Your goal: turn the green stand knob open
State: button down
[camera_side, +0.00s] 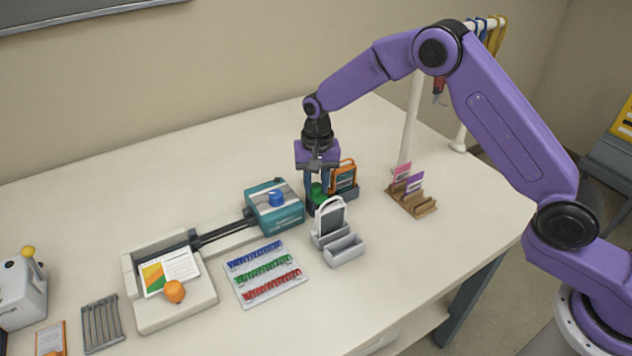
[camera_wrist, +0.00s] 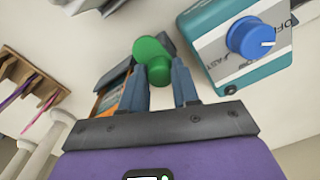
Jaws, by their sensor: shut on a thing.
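The green stand knob (camera_side: 317,189) shows low between my finger tips in the side view. In the wrist view the green knob (camera_wrist: 151,50) is rounded and sits at and between the finger ends. My gripper (camera_side: 316,190) points down and is shut on the knob; it also shows in the wrist view (camera_wrist: 161,68). The dark stand (camera_side: 352,193) beside it holds an orange-framed card (camera_side: 343,177), upright. The fingers hide part of the knob and stand, and I cannot tell how far the knob is turned.
A teal box with a blue knob (camera_side: 276,198) stands close to the left of my gripper. A grey stand with a white-framed card (camera_side: 329,216) is just in front. A wooden rack (camera_side: 412,203) holds coloured cards at right. The table behind is clear.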

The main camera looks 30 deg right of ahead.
aim_at(318, 186)
jog(key=shift+r+m, duration=0.1)
jog(key=shift+m, duration=0.2)
dwell(0.4)
jog(key=c, duration=0.8)
grip_release()
jog(key=r, duration=1.7)
jog(key=shift+s+d+r, duration=0.1)
jog(key=shift+d+r, duration=0.1)
